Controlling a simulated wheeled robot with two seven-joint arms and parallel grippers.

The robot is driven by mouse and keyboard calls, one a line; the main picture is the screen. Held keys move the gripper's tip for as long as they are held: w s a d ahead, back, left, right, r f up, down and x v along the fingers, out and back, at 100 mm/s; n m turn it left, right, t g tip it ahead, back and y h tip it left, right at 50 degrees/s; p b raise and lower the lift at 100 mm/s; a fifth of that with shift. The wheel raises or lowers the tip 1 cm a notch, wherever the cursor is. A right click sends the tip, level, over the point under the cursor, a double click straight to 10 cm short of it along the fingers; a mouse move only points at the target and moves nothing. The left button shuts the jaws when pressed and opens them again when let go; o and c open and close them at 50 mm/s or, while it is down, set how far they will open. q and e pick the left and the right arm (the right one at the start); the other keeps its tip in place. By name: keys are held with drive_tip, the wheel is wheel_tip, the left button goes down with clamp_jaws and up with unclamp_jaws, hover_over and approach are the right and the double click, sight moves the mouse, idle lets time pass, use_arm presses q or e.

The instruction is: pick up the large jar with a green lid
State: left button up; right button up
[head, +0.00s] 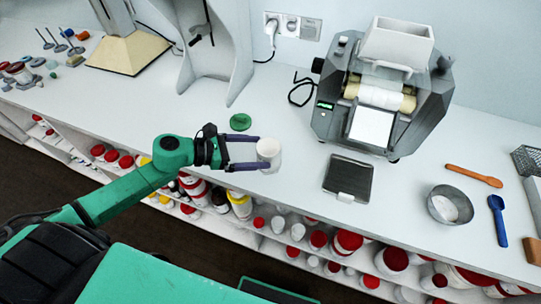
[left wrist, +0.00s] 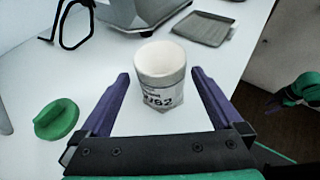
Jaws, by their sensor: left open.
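A white jar (head: 268,154) stands upright near the counter's front edge. Its top is uncovered, and its printed label shows in the left wrist view (left wrist: 161,90). A green lid (head: 240,122) lies on the counter behind it, apart from the jar; it also shows in the left wrist view (left wrist: 56,119). My left gripper (head: 260,153) is open, with one purple finger on each side of the jar. In the left wrist view, the left gripper (left wrist: 160,74) shows a gap between each finger and the jar.
A grey machine (head: 383,90) stands behind and right, with a dark flat scale (head: 348,178) in front. Shelves below hold several red-lidded jars.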

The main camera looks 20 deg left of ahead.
sight(268, 152)
use_arm(q)
drive_tip(key=p+x, duration=0.1)
drive_tip(key=x, duration=0.2)
drive_tip(key=shift+w+d+r+p, duration=0.1)
drive_tip(key=shift+d+p, duration=0.1)
drive_tip(key=shift+p, duration=0.2)
drive_tip(key=shift+w+d+f, duration=0.15)
drive_tip(key=shift+d+f, duration=0.1)
drive_tip(key=shift+d, duration=0.05)
drive_tip(key=shift+a, duration=0.15)
drive_tip(key=c, duration=1.1)
use_arm(e)
drive_tip(key=shift+s+a+r, duration=0.15)
drive_tip(key=shift+a+r, duration=0.25)
drive_tip(key=shift+r, duration=0.15)
drive_tip(key=shift+s+a+r, duration=0.15)
drive_tip(key=shift+a+r, duration=0.2)
drive_tip(key=shift+r, duration=0.15)
use_arm(q)
drive_tip(key=shift+r, duration=0.1)
use_arm(e)
drive_tip(key=shift+d, duration=0.1)
